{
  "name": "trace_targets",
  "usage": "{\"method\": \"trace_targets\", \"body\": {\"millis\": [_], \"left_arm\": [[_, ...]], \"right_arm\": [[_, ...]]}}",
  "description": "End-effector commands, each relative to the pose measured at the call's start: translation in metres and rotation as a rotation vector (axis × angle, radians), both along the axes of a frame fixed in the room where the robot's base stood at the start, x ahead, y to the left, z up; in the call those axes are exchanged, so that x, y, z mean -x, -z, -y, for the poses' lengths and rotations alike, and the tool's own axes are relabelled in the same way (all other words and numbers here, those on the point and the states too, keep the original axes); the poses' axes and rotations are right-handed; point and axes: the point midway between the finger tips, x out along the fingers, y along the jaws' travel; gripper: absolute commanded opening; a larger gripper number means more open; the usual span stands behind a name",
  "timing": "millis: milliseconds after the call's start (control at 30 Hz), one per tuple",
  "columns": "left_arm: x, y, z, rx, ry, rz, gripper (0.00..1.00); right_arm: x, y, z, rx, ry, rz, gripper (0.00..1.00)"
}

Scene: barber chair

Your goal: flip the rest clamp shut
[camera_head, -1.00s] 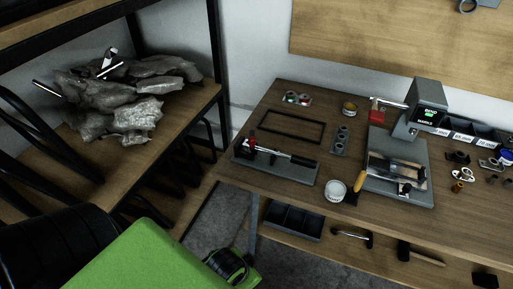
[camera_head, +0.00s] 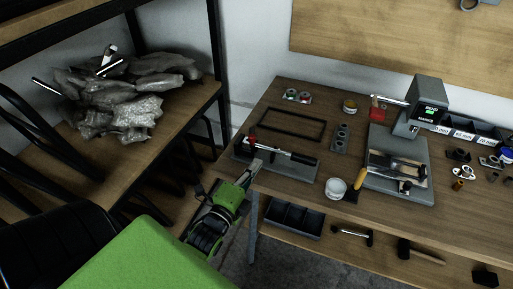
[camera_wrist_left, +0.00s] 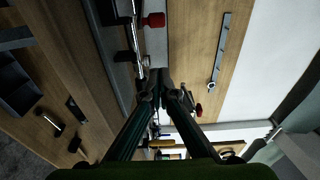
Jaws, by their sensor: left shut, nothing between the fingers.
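The clamp fixture is a grey base plate (camera_head: 297,173) at the left front of the bench, with a silver-and-black rod (camera_head: 285,154) lying along it. A small clamp with a red knob (camera_head: 252,141) stands at its left end. The red knob also shows at the top of the left wrist view (camera_wrist_left: 153,20), beside the rod. I cannot tell the clamp's exact lever position. My left gripper (camera_head: 254,166) is shut and empty, just in front of the fixture's left end; its fingertips meet in the left wrist view (camera_wrist_left: 162,82). My right gripper is not in view.
A white cup (camera_head: 335,187) and a yellow-handled tool (camera_head: 356,183) stand right of the fixture. A black frame (camera_head: 291,112) lies behind it. A grey press (camera_head: 428,105) stands farther right. Below are a black tray (camera_head: 292,218) and hammers. A shelf with crumpled bags (camera_head: 130,95) is at left.

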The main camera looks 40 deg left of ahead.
Motion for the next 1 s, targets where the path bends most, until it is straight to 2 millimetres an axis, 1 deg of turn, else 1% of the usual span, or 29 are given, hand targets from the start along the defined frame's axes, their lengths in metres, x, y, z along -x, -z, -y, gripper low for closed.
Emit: {"method": "trace_targets", "body": {"millis": [167,267,500,567,633,800,1000], "left_arm": [[-0.019,-0.004,-0.003,-0.007,0.000,0.008,0.00],[-0.038,-0.004,-0.005,-0.005,0.001,0.008,0.00],[-0.090,-0.004,-0.013,-0.004,0.000,0.006,0.00],[-0.101,-0.004,-0.015,-0.004,0.000,0.006,0.00],[-0.092,-0.003,-0.027,-0.010,0.000,-0.001,0.00],[-0.083,-0.002,-0.044,-0.007,0.001,0.001,0.00],[-0.079,-0.001,-0.050,-0.004,0.001,0.004,0.00]], "right_arm": [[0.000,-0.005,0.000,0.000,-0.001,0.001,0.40],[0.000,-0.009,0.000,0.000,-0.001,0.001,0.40],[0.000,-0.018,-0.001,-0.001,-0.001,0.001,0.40],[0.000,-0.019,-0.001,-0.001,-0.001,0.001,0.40],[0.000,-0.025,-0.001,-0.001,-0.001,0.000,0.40],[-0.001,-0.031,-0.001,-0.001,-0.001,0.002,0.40],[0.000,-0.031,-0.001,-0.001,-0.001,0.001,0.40]]}}
